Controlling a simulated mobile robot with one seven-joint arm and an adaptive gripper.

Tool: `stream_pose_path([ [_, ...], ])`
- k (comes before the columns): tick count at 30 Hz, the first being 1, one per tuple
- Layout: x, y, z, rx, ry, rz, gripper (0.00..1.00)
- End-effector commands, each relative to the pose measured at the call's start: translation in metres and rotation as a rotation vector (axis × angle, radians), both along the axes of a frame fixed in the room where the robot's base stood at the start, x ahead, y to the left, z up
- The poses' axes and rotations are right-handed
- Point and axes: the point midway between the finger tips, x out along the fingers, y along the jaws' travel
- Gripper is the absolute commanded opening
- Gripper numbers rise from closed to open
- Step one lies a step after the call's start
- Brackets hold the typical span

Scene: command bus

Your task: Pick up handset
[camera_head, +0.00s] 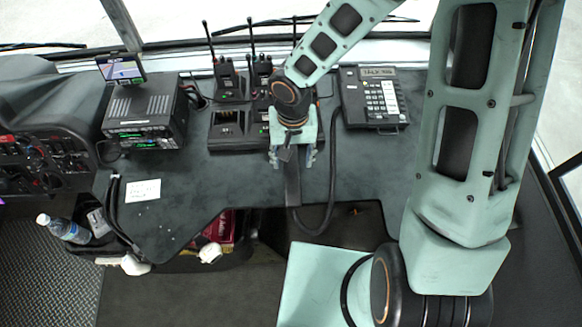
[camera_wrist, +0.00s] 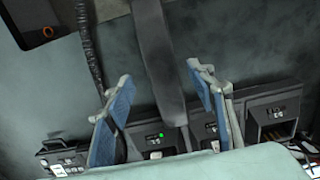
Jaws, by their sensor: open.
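The handset (camera_head: 292,186) is a long dark bar lying on the dark green dashboard top, near its front edge. Its upper part is hidden under my gripper (camera_head: 292,159) in the head view. In the wrist view the handset (camera_wrist: 158,50) runs from the top edge down between the two blue-padded fingers of my gripper (camera_wrist: 160,74). The fingers are open, one on each side of it, with visible gaps. I cannot tell the height between fingertips and handset. A black cord (camera_head: 325,215) loops from the handset toward the phone base (camera_head: 378,98).
Radio chargers (camera_head: 232,125) with upright handheld radios (camera_head: 229,80) stand behind my gripper. A radio unit (camera_head: 146,112) with a small screen (camera_head: 121,68) stands left. A white note (camera_head: 143,189) lies on the dashboard. A bottle (camera_head: 63,228) is at lower left. The dashboard between note and handset is clear.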

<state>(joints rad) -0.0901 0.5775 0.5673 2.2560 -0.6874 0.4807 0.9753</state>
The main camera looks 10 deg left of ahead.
Motion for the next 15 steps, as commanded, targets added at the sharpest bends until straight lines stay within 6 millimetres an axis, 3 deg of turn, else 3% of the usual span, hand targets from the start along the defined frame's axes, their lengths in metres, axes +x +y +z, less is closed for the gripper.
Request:
stream_pose_path([
  [9, 0.001, 0.003, -0.040, 0.000, 0.001, 0.001, 0.51],
  [15, 0.001, 0.004, -0.045, 0.002, -0.001, -0.001, 0.51],
])
